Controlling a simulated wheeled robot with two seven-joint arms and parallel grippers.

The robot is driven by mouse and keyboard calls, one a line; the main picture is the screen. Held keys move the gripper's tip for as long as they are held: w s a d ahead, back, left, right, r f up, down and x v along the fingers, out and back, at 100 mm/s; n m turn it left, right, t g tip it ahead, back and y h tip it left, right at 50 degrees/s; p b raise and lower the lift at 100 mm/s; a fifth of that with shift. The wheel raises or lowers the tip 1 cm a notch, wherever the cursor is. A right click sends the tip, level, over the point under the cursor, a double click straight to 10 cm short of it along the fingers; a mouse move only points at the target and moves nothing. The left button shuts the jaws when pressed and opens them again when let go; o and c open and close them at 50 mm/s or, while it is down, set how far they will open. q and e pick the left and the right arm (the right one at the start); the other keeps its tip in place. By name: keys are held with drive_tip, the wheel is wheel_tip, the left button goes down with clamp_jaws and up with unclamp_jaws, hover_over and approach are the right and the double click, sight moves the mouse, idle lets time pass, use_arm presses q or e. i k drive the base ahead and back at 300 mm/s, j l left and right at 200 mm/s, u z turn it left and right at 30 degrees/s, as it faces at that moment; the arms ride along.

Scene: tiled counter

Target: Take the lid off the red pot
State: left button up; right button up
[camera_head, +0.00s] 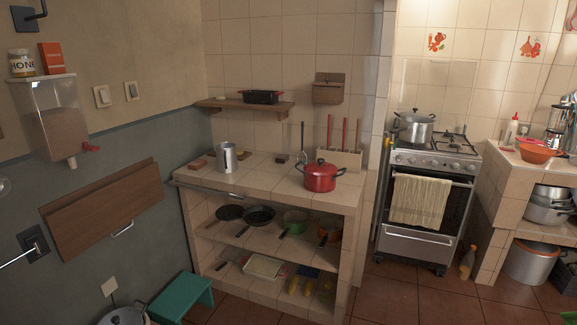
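A red pot (320,179) with black side handles stands upright on the tiled counter (262,186), near its front right edge. Its lid (320,166) sits on top of it and is red with a dark knob. Neither of my grippers shows in the head view, and no arm is near the pot.
A metal canister (226,157) stands left of the pot. A utensil block (338,158) stands close behind the pot. A stove (432,160) with a grey pot stands to the right. A green stool (182,297) is on the floor; the floor in front is partly clear.

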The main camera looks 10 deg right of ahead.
sight(320, 168)
drive_tip(key=i+z, duration=0.25)
drive_tip(key=i, duration=0.25)
drive_tip(key=i+j+z, duration=0.25)
drive_tip(key=i, duration=0.2)
drive_tip(key=i+j+z, duration=0.25)
drive_tip(key=i, duration=0.25)
